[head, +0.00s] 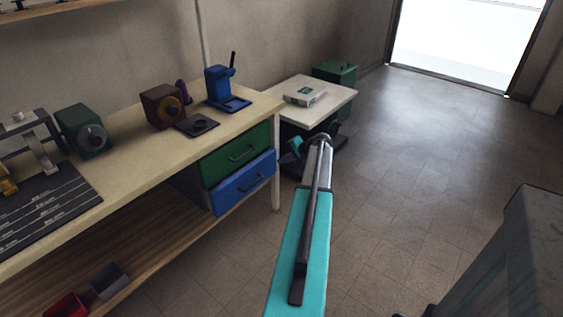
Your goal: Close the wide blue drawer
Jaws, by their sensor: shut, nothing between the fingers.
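The wide blue drawer (243,187) is under the right end of the workbench, below a green drawer (236,154). Its front has a dark bar handle and stands a little forward of the green front, so it looks slightly pulled out. My gripper (296,147) is at the far end of my cyan arm, to the right of the drawers and near the small side table. It is small and partly hidden by my arm. It is shut and empty, apart from the drawer front.
The workbench (130,165) carries several machines along the wall. A white-topped side table (327,91) with a small box stands beyond its right end, beside a green bin (336,72). A bench leg (276,190) stands by the drawers. Open floor (420,140) lies to the right.

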